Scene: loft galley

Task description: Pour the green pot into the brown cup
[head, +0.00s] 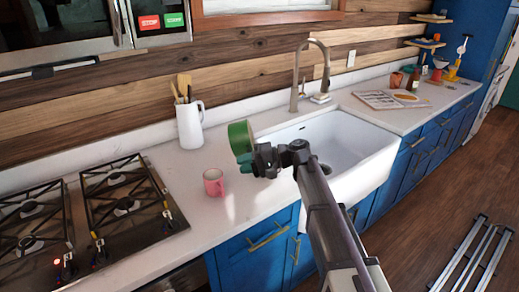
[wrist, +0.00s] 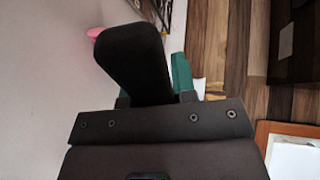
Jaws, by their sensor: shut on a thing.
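The green pot (head: 240,136) is held above the counter in the head view, and it looks tilted onto its side. My gripper (head: 256,160) is shut on it. In the wrist view, green parts (wrist: 181,75) show beside my dark finger, which hides most of the pot. A pink cup (head: 213,183) stands upright on the counter, below and a little left of the pot, apart from it. Its pink edge also shows in the wrist view (wrist: 95,32). No plainly brown cup stands near; a reddish-brown vessel (head: 396,80) stands on the far counter. The pot's contents cannot be made out.
A white sink (head: 335,140) with a tall faucet (head: 297,80) lies right of the cup. A white pitcher with utensils (head: 190,125) stands behind it. A gas stove (head: 125,205) is at the left. The counter around the cup is clear.

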